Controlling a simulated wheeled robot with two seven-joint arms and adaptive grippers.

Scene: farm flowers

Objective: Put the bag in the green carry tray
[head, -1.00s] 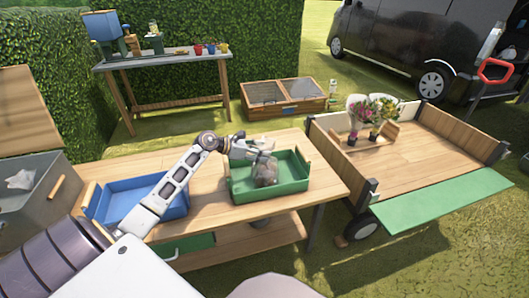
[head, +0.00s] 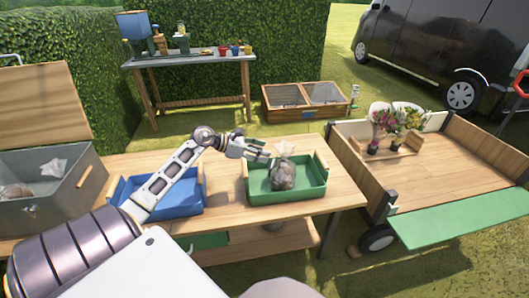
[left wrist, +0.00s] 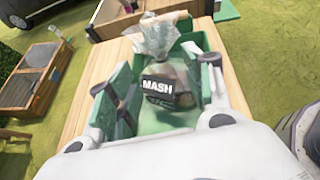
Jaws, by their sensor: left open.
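The bag (head: 283,177) is a clear, tied bag with a pale gathered top and brownish contents. It stands inside the green carry tray (head: 262,199), on the wooden table. In the left wrist view the bag (left wrist: 165,110) shows a dark label reading "MASH", with the green tray's walls around it. My left gripper (head: 262,153) is open, just left of the bag's upper part in the head view. In the left wrist view its fingers lie apart on either side of the bag; I cannot tell whether they touch it. My right gripper is not in view.
A blue tray (head: 176,205) sits left of the green one on the table. A grey bin (head: 60,205) at the left holds other pale bags. A cart (head: 445,165) with potted flowers stands at the right. Bare tabletop (head: 225,190) shows between the trays.

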